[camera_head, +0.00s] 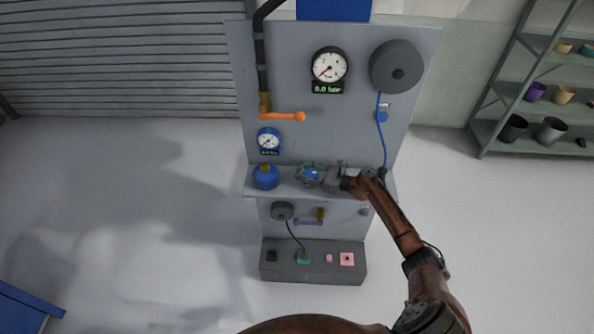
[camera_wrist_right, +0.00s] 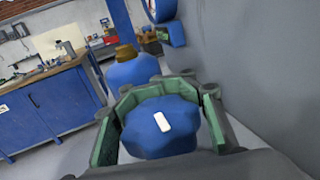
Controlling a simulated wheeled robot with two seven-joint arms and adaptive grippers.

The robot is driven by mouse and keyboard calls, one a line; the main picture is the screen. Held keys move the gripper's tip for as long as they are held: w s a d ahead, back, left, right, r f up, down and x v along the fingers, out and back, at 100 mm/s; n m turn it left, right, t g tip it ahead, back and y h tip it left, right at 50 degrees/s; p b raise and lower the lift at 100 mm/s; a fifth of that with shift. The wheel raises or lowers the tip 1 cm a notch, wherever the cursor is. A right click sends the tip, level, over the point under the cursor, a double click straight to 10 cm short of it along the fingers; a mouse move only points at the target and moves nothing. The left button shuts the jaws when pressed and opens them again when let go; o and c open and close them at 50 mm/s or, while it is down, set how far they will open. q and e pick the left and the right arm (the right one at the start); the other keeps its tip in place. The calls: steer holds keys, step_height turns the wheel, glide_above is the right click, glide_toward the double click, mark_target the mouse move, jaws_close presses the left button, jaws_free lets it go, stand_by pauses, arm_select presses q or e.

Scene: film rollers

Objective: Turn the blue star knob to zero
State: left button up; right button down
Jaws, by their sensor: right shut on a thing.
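The blue star knob (camera_wrist_right: 158,127) fills the middle of the right wrist view, with a white mark on its face. It also shows in the head view (camera_head: 313,174), partly covered by my gripper, above the panel's shelf. My right gripper (camera_head: 318,175) is shut on the knob, its green-padded fingers (camera_wrist_right: 107,134) on both sides of it. The upper gauge (camera_head: 329,66) has a display that appears to read 0.0 bar. A smaller blue gauge (camera_head: 269,140) hangs at the left; its display is too small to read. My left gripper is not in view.
A blue bottle-like object (camera_head: 266,177) stands on the shelf (camera_head: 256,190) just left of the knob. An orange lever (camera_head: 287,116) sticks out above. A grey control box (camera_head: 315,274) with several buttons stands below. A shelving rack (camera_head: 492,137) is at the right.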

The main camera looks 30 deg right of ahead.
steer(key=shift+s+a+f, duration=0.15)
steer(key=shift+s+f, duration=0.05)
steer(key=shift+f, duration=0.05)
steer(key=c, duration=2.1)
jaws_free()
steer(key=o, duration=0.3)
steer(key=shift+s+r, duration=0.1)
steer(key=shift+r, duration=0.05)
steer(key=o, duration=0.4)
steer(key=shift+c, duration=0.2)
steer(key=shift+r, duration=0.1)
steer(key=shift+d, duration=0.2)
steer(key=v, duration=1.1)
steer(key=shift+s+d, duration=0.2)
steer(key=shift+d, duration=0.1)
